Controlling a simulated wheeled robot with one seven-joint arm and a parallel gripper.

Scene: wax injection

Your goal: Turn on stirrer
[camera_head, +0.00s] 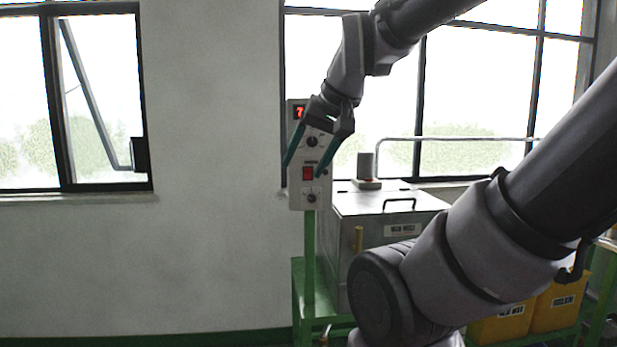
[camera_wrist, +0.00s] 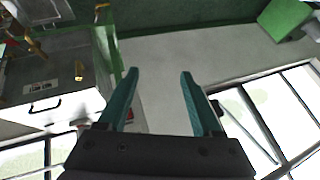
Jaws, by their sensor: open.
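A pale control panel (camera_head: 297,196) stands upright on a green post in the head view. It has a red digital display (camera_head: 299,112) at the top, a black knob (camera_head: 312,142), a red switch (camera_head: 308,173) and a lower knob (camera_head: 312,198). Whether the fingers touch the panel cannot be told. In the wrist view my gripper (camera_wrist: 158,72) has its fingers apart with nothing between them. A little red shows beside the left finger.
A metal tank (camera_head: 345,208) with a lid handle sits right of the panel on a green stand (camera_head: 298,290). A grey cylinder (camera_head: 365,166) stands on its top. Yellow bins (camera_head: 553,308) are at the lower right. The wall left of the panel is clear.

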